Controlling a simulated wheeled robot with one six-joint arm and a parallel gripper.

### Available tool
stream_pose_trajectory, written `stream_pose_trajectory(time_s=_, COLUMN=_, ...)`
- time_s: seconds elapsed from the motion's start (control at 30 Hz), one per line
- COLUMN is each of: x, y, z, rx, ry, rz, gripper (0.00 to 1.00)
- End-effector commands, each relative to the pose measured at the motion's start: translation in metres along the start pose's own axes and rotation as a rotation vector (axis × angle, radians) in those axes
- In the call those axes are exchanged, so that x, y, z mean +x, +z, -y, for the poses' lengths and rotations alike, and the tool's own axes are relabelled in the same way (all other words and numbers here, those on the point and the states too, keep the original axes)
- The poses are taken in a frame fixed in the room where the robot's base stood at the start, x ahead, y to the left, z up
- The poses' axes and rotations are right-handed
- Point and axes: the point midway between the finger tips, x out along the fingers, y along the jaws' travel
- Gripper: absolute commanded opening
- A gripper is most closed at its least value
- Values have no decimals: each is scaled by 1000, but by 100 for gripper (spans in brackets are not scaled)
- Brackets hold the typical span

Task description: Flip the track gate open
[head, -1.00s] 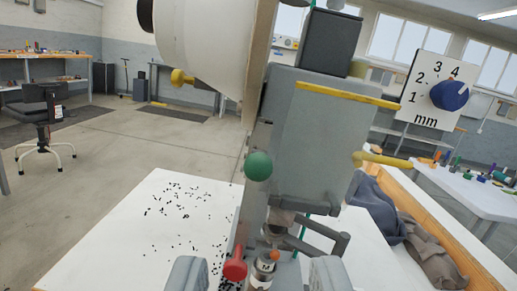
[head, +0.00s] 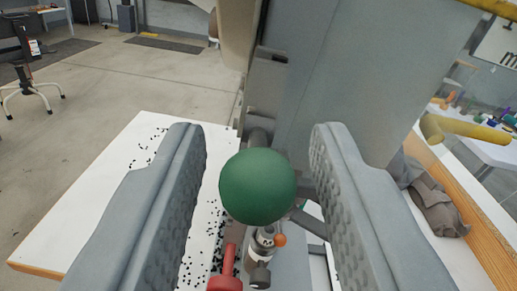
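The eyelet press (head: 345,70) fills the upper middle and right of the view as a tall grey body. A green ball knob (head: 258,186) stands out from its front. My gripper (head: 260,136) is open, with one ridged grey finger on each side of the knob and a visible gap to both.
A white tabletop (head: 105,195) strewn with small black bits lies at left. A grey cloth (head: 430,200) lies by a wooden edge at right. Open floor is at far left.

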Motion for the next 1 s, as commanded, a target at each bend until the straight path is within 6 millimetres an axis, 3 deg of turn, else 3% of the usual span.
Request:
stream_pose_trajectory(time_s=0.03, x=0, y=0, z=0, rx=0, ry=0, rz=0, gripper=32)
stream_pose_trajectory(time_s=0.2, x=0, y=0, z=0, rx=0, ry=0, rz=0, gripper=0)
stream_pose_trajectory(time_s=0.47, x=1, y=-3, z=0, rx=0, ry=-11, rz=32, gripper=0)
stream_pose_trajectory(time_s=1.0, x=7, y=-15, z=-3, rx=17, ry=-65, rz=334, gripper=0)
